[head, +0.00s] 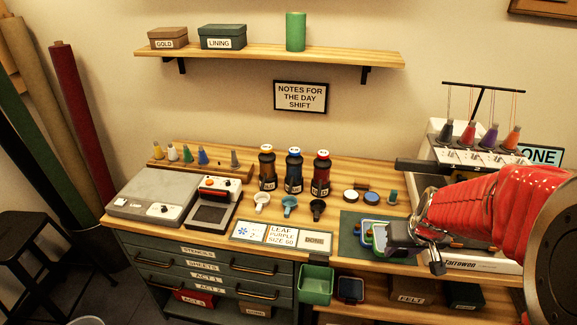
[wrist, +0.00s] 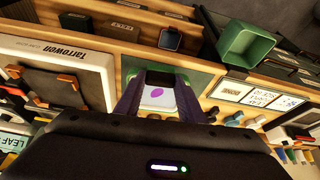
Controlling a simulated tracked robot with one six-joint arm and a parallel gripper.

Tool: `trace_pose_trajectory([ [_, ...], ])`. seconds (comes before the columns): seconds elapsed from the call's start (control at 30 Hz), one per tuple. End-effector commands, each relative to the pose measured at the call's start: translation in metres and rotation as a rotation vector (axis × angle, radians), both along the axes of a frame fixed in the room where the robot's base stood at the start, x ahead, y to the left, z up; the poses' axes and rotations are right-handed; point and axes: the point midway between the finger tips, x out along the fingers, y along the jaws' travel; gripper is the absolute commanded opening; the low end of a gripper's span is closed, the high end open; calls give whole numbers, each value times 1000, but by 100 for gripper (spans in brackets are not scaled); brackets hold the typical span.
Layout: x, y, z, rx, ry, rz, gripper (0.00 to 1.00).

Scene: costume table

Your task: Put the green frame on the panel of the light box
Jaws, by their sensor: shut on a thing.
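My gripper (head: 402,243) is low over a dark green mat (head: 349,229) at the right of the table, shut on the green frame (head: 366,236). In the wrist view, a white patch with a purple leaf shape (wrist: 157,96) shows between the fingers (wrist: 160,100). Whether the frame touches the mat is not clear. A device with a dark panel (head: 209,214), which looks like the light box, stands at the left of the table. Its panel looks bare.
A grey flat machine (head: 146,196) stands left of the dark-panelled device. Bottles (head: 293,170), small cups (head: 289,203) and cards (head: 279,235) fill the middle. A green bin (head: 315,284) hangs below the front edge.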

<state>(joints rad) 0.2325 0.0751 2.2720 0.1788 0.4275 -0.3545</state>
Motion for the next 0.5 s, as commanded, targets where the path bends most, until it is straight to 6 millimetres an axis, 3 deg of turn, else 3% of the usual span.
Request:
trace_pose_trajectory([
  [0.3, 67, 73, -9, 3, -11, 28, 14],
  [0.5, 81, 90, -11, 2, -14, 29, 14],
])
